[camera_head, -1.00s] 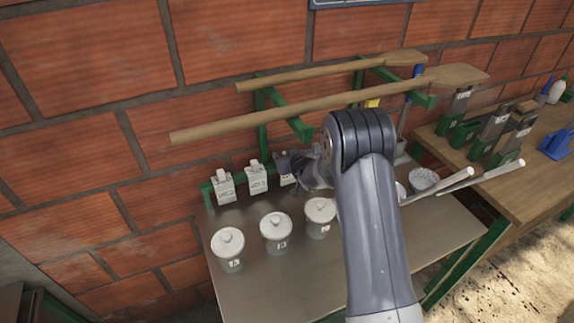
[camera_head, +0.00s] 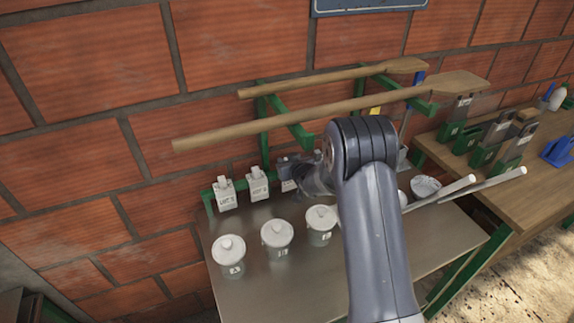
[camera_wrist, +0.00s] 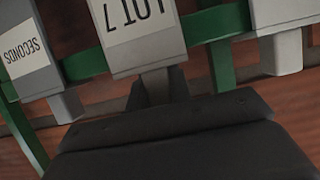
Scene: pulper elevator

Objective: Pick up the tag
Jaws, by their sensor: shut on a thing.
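A pale grey tag marked "LOT 7" (camera_wrist: 140,35) is in the middle of the wrist view. My gripper (camera_wrist: 158,90) is shut on its narrow tab, and the dark fingers sit either side of it. A tag marked "SECONDS" (camera_wrist: 33,62) is to its left, and another tag (camera_wrist: 282,45) is to its right. In the head view my gripper (camera_head: 288,168) is at the held tag (camera_head: 288,186), which is mostly hidden. Two more tags (camera_head: 225,195) (camera_head: 258,185) stand to its left. I cannot tell whether the held tag is clear of the green rail (camera_wrist: 215,24).
Lidded white pots (camera_head: 230,257) stand in a row on the metal table (camera_head: 300,285), in front of the tags. Two long wooden paddles (camera_head: 300,118) lie on green brackets above. A brick wall (camera_head: 90,130) is behind. A wooden bench (camera_head: 520,195) is at the right.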

